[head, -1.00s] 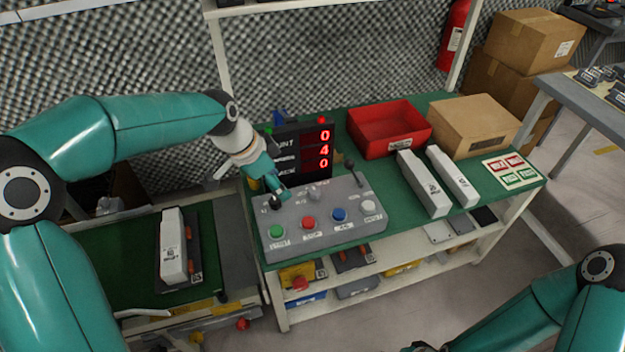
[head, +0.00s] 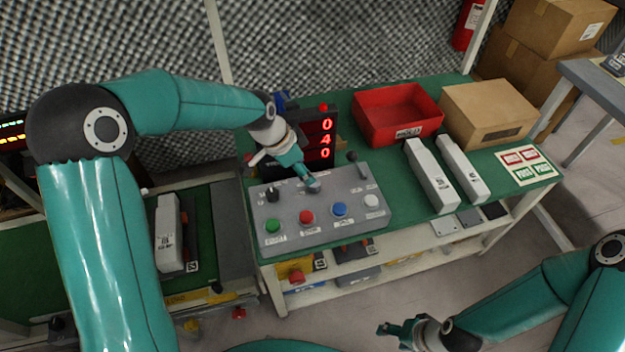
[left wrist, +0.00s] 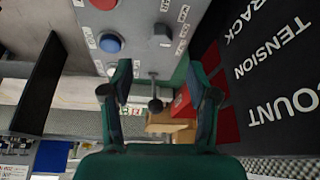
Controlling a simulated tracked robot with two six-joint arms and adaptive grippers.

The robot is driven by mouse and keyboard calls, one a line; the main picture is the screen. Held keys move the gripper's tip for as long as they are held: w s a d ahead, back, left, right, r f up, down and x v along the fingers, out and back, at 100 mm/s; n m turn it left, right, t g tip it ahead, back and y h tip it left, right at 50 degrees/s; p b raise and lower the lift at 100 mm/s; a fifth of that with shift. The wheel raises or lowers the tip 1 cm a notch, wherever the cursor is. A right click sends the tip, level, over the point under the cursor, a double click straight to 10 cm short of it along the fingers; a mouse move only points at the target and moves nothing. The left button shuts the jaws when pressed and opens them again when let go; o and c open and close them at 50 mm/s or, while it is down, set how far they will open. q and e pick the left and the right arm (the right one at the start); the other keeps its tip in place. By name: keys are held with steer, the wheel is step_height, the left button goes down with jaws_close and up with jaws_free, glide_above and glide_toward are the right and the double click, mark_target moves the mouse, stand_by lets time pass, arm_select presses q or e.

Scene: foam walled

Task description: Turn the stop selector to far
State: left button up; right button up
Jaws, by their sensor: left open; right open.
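The grey control box (head: 325,220) stands on the green bench. A black knob (head: 272,193) is at its back left. A second knob sits at the middle, mostly hidden in the head view by my left gripper (head: 313,186); the left wrist view shows it as a dark selector (left wrist: 162,33) with labels around it. I cannot read those labels or tell its setting. My left gripper is open, its fingertips just short of this knob in the left wrist view. My right gripper (head: 395,333) is open and empty at the lower right, away from the bench.
A black-knobbed lever (head: 355,160) rises at the box's back right. Green, red, blue and white buttons line its front. The display (head: 320,135) stands close behind. A red bin (head: 398,115), a cardboard box (head: 490,115) and two white blocks are to the right.

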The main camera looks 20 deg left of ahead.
mark_target(315, 184)
arm_select(q)
steer(key=x, duration=0.8)
jaws_close()
steer(key=shift+n+b, duration=0.5)
steer(key=shift+b, duration=0.4)
steer(key=n+y+b, duration=0.2)
steer(key=n+b, duration=0.2)
steer(key=b, duration=0.3)
steer(key=n+t+y+b, duration=0.1)
steer(key=n+b, duration=0.4)
steer(key=b, duration=0.3)
steer(key=shift+d+f+y, duration=0.15)
steer(key=shift+d+y, duration=0.1)
steer(key=shift+y, duration=0.15)
steer(key=shift+n+y+b, duration=0.3)
steer(key=shift+n+b, duration=0.35)
steer(key=shift+n, duration=0.45)
steer(key=shift+n+y+b, duration=0.3)
steer(key=shift+n, duration=0.6)
steer(key=shift+d+r+n+g+y, duration=0.15)
steer(key=shift+n+g+y, duration=0.15)
steer(key=shift+n, duration=0.65)
steer(key=shift+a+r+n+g+y, duration=0.15)
steer(key=shift+n+y, duration=0.25)
steer(key=shift+n, duration=0.55)
steer(key=shift+s+f, duration=0.1)
